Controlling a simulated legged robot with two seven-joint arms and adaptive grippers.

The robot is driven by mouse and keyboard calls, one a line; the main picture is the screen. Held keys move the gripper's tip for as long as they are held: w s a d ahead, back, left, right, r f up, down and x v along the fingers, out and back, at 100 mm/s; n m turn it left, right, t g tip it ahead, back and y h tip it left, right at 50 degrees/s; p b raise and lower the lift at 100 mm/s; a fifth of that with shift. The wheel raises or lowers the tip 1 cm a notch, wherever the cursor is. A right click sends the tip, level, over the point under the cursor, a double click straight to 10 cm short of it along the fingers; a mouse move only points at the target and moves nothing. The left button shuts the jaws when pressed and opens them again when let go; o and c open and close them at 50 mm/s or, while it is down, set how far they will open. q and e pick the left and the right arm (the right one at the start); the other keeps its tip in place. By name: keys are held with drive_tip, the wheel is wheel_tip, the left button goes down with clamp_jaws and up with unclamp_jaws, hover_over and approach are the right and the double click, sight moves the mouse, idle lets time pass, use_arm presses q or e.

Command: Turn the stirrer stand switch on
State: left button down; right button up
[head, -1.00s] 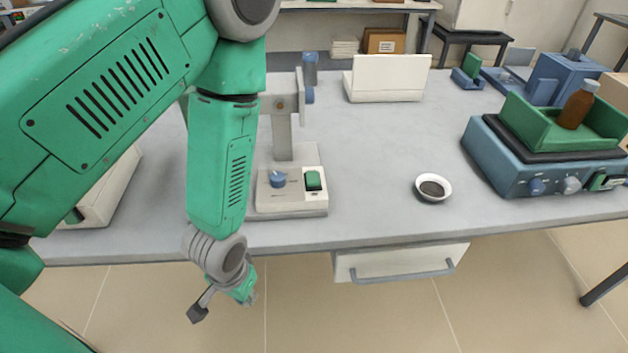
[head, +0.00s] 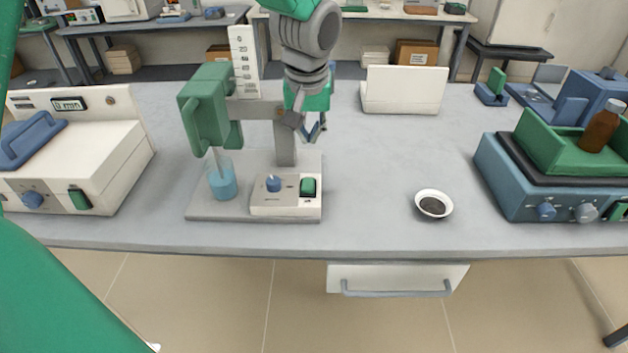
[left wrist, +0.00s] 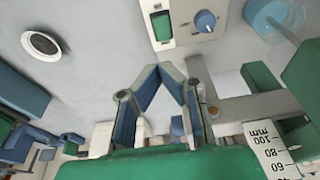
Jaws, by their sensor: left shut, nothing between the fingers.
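The stirrer stand (head: 205,207) is on the bench, with a blue beaker (head: 222,182) at its left and a green overhead motor (head: 207,108) above the beaker. Its control box carries a blue knob (head: 273,183) and a green rocker switch (head: 308,187). In the left wrist view the switch (left wrist: 162,27) and knob (left wrist: 205,21) show at the top. My left gripper (head: 317,132) is shut and empty, above and behind the switch, close to the stand's column, without touching the switch. Its fingertips (left wrist: 160,70) meet in the left wrist view. My right gripper is not in view.
A white scale ruler (head: 243,62) stands behind the motor. A small dish of dark powder (head: 433,204) is to the right. A white furnace-like box (head: 95,150) stands left and a blue shaker with a green tray (head: 530,178) right. The bench between stand and dish is clear.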

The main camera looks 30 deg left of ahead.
use_arm(q)
hover_over(309, 189)
drive_tip(key=s+d+x, duration=0.1)
drive_tip(key=x, duration=0.5)
wheel_tip(309, 189, down, 7)
drive_tip(key=shift+s+f+b, duration=0.1)
drive_tip(key=shift+b, duration=0.75)
drive_tip(key=shift+a+f, duration=0.3)
drive_tip(key=shift+f, duration=0.15)
drive_tip(key=shift+a+f, duration=0.15)
drive_tip(key=shift+a, duration=0.1)
drive_tip(key=shift+s+d, duration=0.15)
drive_tip(key=shift+d, duration=0.05)
drive_tip(key=shift+d+f, duration=0.1)
drive_tip(key=shift+d, duration=0.15)
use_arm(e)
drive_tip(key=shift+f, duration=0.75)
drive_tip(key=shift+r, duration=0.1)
